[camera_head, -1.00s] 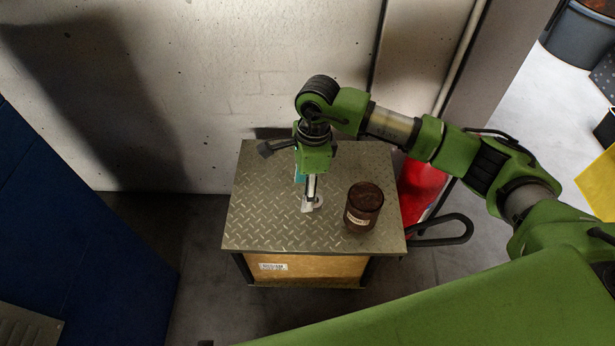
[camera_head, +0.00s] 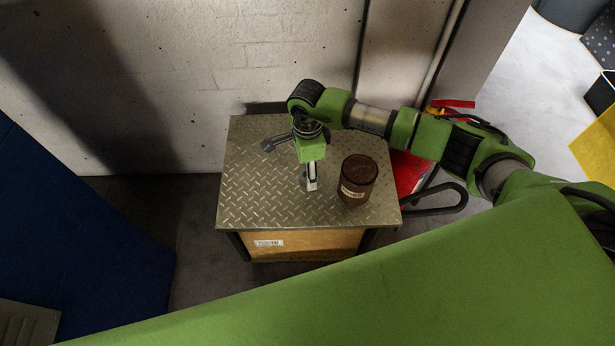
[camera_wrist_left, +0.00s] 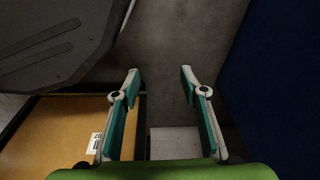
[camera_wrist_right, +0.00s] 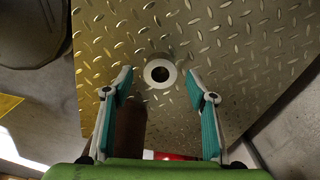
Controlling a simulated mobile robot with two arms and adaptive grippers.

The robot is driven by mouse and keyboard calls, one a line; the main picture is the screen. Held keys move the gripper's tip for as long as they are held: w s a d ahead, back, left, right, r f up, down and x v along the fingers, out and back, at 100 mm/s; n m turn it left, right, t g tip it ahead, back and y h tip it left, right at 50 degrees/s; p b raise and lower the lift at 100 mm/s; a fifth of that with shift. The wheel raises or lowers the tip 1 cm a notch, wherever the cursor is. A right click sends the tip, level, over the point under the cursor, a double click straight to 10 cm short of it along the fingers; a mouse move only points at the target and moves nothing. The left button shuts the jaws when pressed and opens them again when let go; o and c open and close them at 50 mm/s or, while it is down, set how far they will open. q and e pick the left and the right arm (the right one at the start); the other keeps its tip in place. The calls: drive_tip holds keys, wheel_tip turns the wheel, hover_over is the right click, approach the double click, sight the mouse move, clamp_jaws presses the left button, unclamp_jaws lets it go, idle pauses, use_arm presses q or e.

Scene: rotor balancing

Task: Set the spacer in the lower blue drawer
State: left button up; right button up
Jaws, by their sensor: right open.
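The spacer (camera_wrist_right: 160,73), a pale ring with a dark hole, lies flat on a metal tread-plate tabletop in the right wrist view. My right gripper (camera_wrist_right: 158,80) is open, with its fingertips on either side of the ring in that view; I cannot tell the height gap. In the head view my right gripper (camera_head: 311,184) points down over the tabletop and mostly hides the spacer. My left gripper (camera_wrist_left: 160,78) is open and empty above the floor. A large blue surface (camera_head: 65,220) stands at the left of the head view; no drawer can be made out on it.
A brown labelled jar (camera_head: 358,181) stands on the tabletop (camera_head: 250,200), close right of my right gripper. A red object (camera_head: 408,172) is beside the table's right edge. A wall (camera_head: 200,90) is behind. The tabletop's front left is clear.

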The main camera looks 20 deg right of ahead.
wheel_tip(320, 180, down, 2)
drive_tip(key=shift+f, duration=0.25)
drive_tip(key=c, duration=1.4)
clamp_jaws()
drive_tip(key=shift+r, duration=0.1)
